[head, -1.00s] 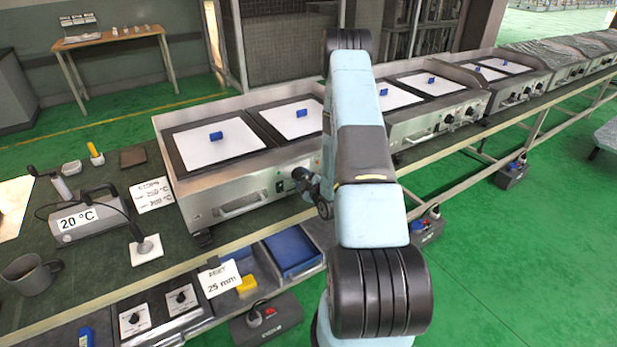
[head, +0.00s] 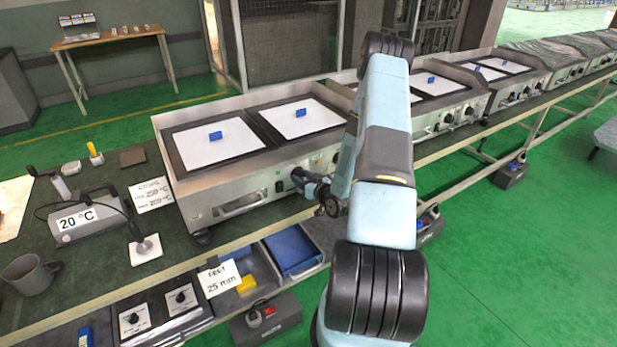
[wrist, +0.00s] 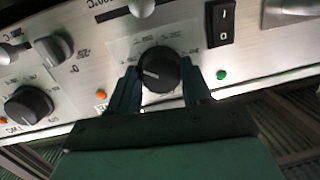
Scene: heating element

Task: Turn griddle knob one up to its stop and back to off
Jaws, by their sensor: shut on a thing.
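The nearest griddle (head: 240,214) stands on the bench with a steel front panel. In the wrist view, a round black knob (wrist: 160,68) sits on that panel, between the fingers of my gripper (wrist: 160,88). The fingers are shut on the knob, one on each side. Its short white mark points left and slightly down in the picture. A second black knob (wrist: 28,105), with lettering that looks like TWO, is to the left.
A black rocker switch (wrist: 220,22) and a green lamp (wrist: 222,75) are close right of the held knob. A grey knob (wrist: 53,50) and an orange lamp (wrist: 100,95) are to its left. Blue blocks on white sheets lie on the griddle top (head: 216,135).

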